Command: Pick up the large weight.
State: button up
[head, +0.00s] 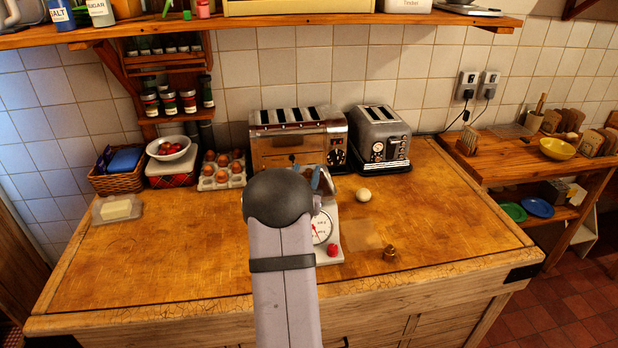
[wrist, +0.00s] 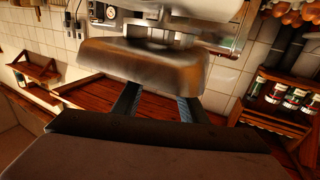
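A small brass-coloured weight (head: 390,253) stands on the wooden counter, right of the kitchen scale (head: 334,240). It is the only weight I can make out, and I cannot tell whether it is the large one. My gripper (head: 320,180) is at the scale, left of and behind the weight, mostly hidden by my arm in the head view. In the wrist view, my gripper's two fingers (wrist: 157,104) are spread apart, with nothing seen held between them. A shiny metal pan-like part (wrist: 140,65) covers their tips there. The weight does not show in the wrist view.
A pale round ball or egg (head: 363,195) lies behind the weight. Two toasters, a wide one (head: 290,132) and a smaller one (head: 381,138), stand against the tiled wall. A tray of eggs (head: 222,170) is at left. The counter right of the weight is clear.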

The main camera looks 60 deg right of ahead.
jog(key=shift+d+r+p, duration=0.15)
jog(key=shift+d+p, duration=0.45)
jog(key=p+x, duration=0.1)
jog(key=x, duration=0.2)
jog(key=shift+s+p, duration=0.15)
jog(key=shift+p, duration=0.25)
jog(key=shift+w+d+f, duration=0.2)
jog(key=shift+w+d, duration=0.05)
jog(key=shift+d, duration=0.3)
